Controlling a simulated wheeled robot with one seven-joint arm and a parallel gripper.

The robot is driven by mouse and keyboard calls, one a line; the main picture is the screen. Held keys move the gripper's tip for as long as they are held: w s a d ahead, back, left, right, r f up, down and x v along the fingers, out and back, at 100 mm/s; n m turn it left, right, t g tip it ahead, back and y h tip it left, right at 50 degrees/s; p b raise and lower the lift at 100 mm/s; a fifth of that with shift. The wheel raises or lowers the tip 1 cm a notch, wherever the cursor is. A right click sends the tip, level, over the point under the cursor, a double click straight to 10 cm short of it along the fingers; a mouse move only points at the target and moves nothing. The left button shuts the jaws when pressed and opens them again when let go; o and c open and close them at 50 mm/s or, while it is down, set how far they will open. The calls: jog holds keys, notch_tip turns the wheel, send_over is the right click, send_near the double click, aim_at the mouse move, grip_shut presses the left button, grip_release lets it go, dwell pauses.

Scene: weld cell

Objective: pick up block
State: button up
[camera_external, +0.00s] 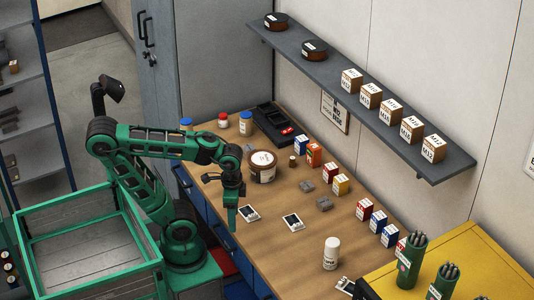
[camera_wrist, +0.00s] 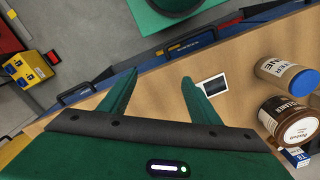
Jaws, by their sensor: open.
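Two small grey blocks lie on the wooden workbench (camera_external: 275,215) in the external view. One grey block (camera_external: 306,186) is farther back, and another grey block (camera_external: 324,203) is nearer. I cannot tell which one the task names. My gripper (camera_external: 231,222) points down over the bench's front edge, to the left of both blocks and apart from them. In the wrist view my gripper (camera_wrist: 158,78) has its two green fingers spread, with nothing between them. Neither grey block shows in the wrist view.
Printed cards lie near my gripper, one (camera_external: 249,213) close by and one (camera_external: 293,222) to the right. A brown tub (camera_external: 262,168), small boxes (camera_external: 340,185) and a white bottle (camera_external: 331,253) stand on the bench. A shelf (camera_external: 350,105) hangs above. The bench middle is mostly clear.

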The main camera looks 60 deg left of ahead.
notch_tip(320, 180, up, 7)
jog(key=w+a+r+n, duration=0.1)
jog(key=w+a+n, duration=0.4)
jog(key=w, duration=0.5)
jog(key=n+y, duration=0.4)
jog(key=n, duration=1.5)
send_over(250, 148)
jog(key=d, duration=0.3)
notch_tip(250, 148, down, 6)
jog(key=x, duration=1)
jog(key=shift+f, duration=0.4)
